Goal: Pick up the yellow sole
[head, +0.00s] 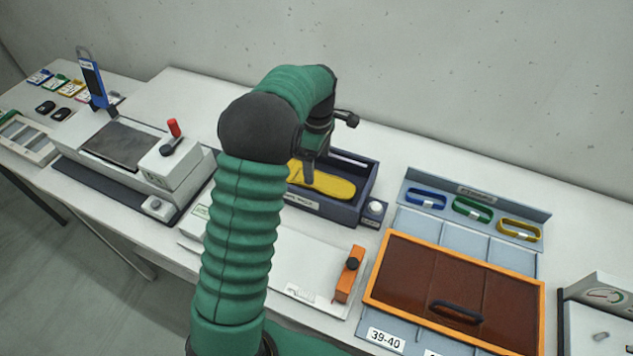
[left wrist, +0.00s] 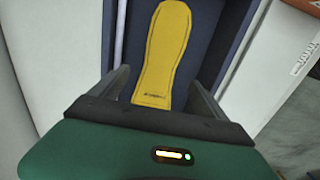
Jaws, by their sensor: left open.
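The yellow sole (head: 331,184) lies flat in a dark blue tray (head: 367,188) on the table. In the head view my left arm hides part of the sole and tray. The left wrist view shows the sole (left wrist: 165,52) lengthwise, its near end between the fingers. My left gripper (head: 308,176) points down over the tray. It is open and empty, with one finger on each side of the sole (left wrist: 160,85). I cannot tell how high the fingertips are above the sole. My right gripper is not in view.
A small white button box (head: 373,212) stands right of the tray. In front lies a white board with an orange block (head: 349,273). A brown-lidded, orange-framed box (head: 450,288) is at right. A white press with a red-tipped lever (head: 173,128) stands at left.

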